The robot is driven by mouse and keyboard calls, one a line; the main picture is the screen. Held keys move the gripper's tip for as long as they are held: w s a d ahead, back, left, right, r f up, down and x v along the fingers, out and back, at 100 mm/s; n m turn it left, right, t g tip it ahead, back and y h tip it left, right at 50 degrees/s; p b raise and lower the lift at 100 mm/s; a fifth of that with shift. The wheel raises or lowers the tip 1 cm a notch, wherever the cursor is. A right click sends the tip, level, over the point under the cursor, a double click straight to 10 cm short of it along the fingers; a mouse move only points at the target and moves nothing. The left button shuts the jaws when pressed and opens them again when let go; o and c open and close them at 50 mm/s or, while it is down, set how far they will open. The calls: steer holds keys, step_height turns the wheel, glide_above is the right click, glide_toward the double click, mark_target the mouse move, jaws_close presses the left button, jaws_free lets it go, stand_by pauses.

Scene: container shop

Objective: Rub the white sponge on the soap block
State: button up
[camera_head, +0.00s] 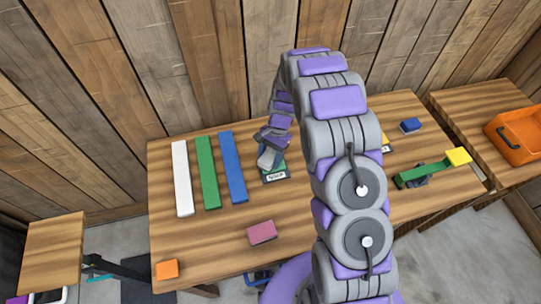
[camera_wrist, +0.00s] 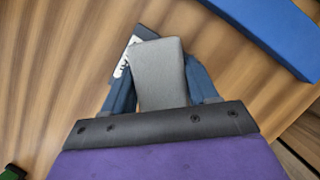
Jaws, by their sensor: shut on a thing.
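My gripper (camera_wrist: 160,92) is shut on the white sponge (camera_wrist: 158,72), which looks light grey and sticks out past the fingertips. In the head view the sponge (camera_head: 266,158) hangs tilted from my gripper (camera_head: 268,150), over a dark holder with a white label (camera_head: 276,177). A small green patch (camera_head: 281,168) shows in that holder and may be the soap block, largely hidden by the sponge. In the wrist view the holder's dark edge and label (camera_wrist: 121,68) show behind the sponge. I cannot tell whether sponge and block touch.
White (camera_head: 182,180), green (camera_head: 207,172) and blue (camera_head: 232,167) bars lie left of the holder. A pink block (camera_head: 262,232) and orange block (camera_head: 167,268) lie nearer the front. My arm covers the table's middle right. An orange crate (camera_head: 517,137) stands far right.

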mark_target(272, 156)
steer(key=shift+d+f, duration=0.15)
steer(key=shift+d, duration=0.65)
steer(key=shift+a+f, duration=0.2)
steer(key=shift+a, duration=0.4)
steer(key=shift+d, duration=0.45)
steer(key=shift+a, duration=0.3)
steer(key=shift+d+f, duration=0.1)
steer(key=shift+p, duration=0.3)
steer(key=shift+r+p, duration=1.6)
steer(key=shift+r, duration=2)
